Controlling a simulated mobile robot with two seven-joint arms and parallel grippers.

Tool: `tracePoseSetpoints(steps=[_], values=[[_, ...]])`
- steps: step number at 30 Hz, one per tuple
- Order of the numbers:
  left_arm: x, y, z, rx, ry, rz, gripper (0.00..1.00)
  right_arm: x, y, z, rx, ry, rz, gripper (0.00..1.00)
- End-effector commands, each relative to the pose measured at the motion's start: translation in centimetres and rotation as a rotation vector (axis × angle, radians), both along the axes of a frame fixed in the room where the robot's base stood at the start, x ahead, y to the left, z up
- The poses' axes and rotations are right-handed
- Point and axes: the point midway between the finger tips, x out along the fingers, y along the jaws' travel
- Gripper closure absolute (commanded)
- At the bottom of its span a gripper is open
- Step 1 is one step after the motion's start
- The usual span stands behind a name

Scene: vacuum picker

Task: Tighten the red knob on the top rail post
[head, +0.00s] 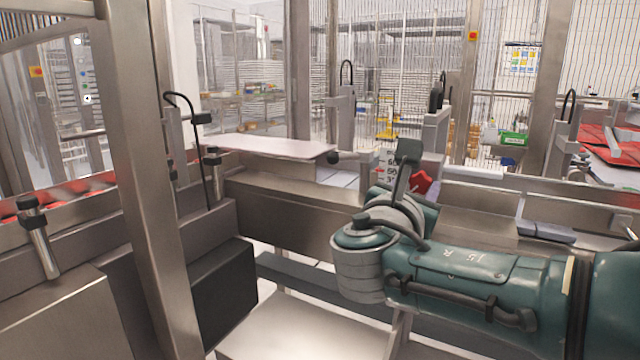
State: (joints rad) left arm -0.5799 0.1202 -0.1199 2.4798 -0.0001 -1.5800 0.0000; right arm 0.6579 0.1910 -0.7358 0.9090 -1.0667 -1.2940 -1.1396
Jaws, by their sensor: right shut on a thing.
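The red knob (422,182) shows just past the wrist of my right arm, right of the centre of the head view. Only part of it is visible, because my wrist and gripper cover the rest. My right gripper (413,172) is at the knob and shut on it. The fingertips themselves are mostly hidden behind the grey finger part and the wrist. The rail post that carries the knob is also mostly hidden there. My left gripper is out of view.
A steel upright (140,150) stands close on the left. A steel conveyor beam (285,198) runs behind my arm, with a pale flat plate (265,147) above it. Sensor posts with black cables stand around. Red material (612,148) lies at the far right.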

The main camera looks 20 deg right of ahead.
Motion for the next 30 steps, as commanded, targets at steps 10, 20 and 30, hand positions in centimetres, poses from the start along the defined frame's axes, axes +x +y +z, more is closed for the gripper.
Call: tracePoseSetpoints(steps=[10,20,30], values=[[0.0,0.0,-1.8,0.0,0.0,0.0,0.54,0.0,0.0,-0.3,0.203,-0.24,0.001,1.0],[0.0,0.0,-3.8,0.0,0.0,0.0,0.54,0.0,0.0,-0.4,0.408,-0.479,0.0,1.0],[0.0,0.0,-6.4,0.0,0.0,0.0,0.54,0.0,0.0,-0.5,0.619,-0.726,0.001,1.0]])
